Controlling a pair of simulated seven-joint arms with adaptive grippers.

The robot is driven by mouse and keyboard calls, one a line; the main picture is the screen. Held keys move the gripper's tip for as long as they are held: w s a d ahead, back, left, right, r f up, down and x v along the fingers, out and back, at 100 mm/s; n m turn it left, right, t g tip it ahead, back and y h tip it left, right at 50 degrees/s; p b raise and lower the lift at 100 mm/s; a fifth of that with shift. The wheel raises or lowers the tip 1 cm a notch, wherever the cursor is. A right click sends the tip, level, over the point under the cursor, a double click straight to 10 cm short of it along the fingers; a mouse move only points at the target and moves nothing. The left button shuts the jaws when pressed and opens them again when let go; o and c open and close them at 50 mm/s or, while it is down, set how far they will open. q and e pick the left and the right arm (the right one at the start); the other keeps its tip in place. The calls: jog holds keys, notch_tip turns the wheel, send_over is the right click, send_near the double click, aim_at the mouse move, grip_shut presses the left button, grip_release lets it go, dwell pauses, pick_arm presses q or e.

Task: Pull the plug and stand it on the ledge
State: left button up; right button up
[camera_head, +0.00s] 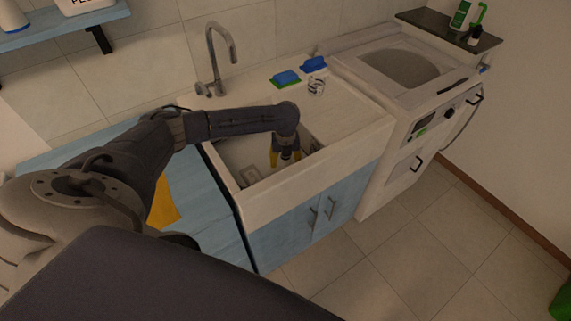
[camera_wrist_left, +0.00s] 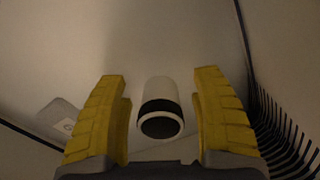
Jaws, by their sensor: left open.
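My left gripper (camera_head: 285,157) reaches down into the sink basin (camera_head: 240,152), pointing downward. In the left wrist view its two yellow fingers (camera_wrist_left: 162,112) are spread open. A pale upright-looking cylinder with a black band and dark end, probably the plug (camera_wrist_left: 159,92), shows between them, with a visible gap on each side. The gripper hides this cylinder in the head view. The pale back ledge of the sink (camera_head: 245,96) runs between basin and tiled wall. My right gripper is not in view.
A tap (camera_head: 216,60) rises behind the basin. A blue-and-green sponge (camera_head: 285,78), a blue item (camera_head: 313,65) and a small patterned cup (camera_head: 316,86) stand at the back right. Black prongs (camera_wrist_left: 280,120) line the right side in the wrist view.

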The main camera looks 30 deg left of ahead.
pick_arm(q)
jog(key=shift+f, duration=0.1)
dwell(0.3)
grip_shut()
dwell(0.5)
